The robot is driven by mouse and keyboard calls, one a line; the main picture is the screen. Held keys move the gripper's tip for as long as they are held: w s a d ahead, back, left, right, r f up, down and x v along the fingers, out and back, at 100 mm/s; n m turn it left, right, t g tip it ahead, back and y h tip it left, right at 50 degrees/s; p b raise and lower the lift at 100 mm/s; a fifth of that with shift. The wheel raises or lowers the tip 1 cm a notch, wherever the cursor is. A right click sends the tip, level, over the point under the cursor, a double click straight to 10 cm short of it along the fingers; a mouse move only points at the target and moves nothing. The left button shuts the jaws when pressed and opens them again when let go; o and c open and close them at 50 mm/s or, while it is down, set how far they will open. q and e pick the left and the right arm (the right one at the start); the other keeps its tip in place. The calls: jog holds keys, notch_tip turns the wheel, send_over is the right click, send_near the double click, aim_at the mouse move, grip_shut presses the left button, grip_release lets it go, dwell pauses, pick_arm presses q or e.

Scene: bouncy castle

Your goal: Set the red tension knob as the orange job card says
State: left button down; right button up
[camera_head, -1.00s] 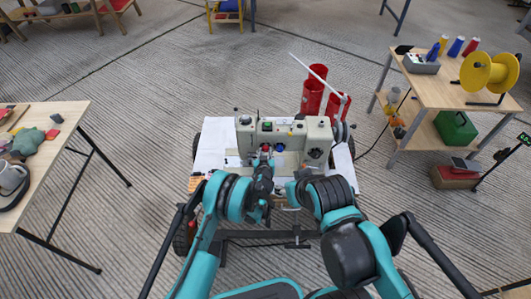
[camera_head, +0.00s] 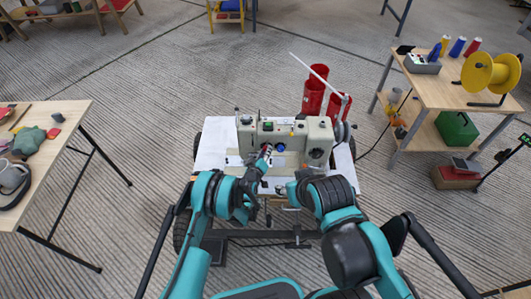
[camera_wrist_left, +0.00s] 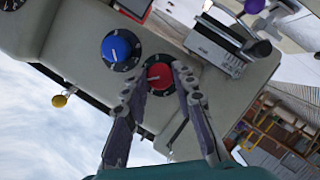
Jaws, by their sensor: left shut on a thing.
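The red tension knob (camera_wrist_left: 159,76) sits on the pale sewing machine (camera_head: 318,138), on a dark round dial. My left gripper (camera_wrist_left: 158,80) has one finger on each side of it and is shut on it. A pale mark shows on the knob, but its setting is too small to read. In the head view my left gripper (camera_head: 266,152) reaches the machine's front and largely covers the red knob. I cannot make out the orange job card in the current views. My right gripper (camera_head: 283,188) is low before the machine; its fingers are unclear.
A blue knob (camera_wrist_left: 119,48) on its own dial is close beside the red one. A metal fitting (camera_wrist_left: 215,45) stands out on the other side. Red cylinders (camera_head: 314,92) stand behind the machine. Side tables flank it, with open floor between.

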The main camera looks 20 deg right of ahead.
dwell(0.4)
pick_arm(q)
jog(key=c, duration=1.2)
grip_release()
notch_tip(320, 180, up, 10)
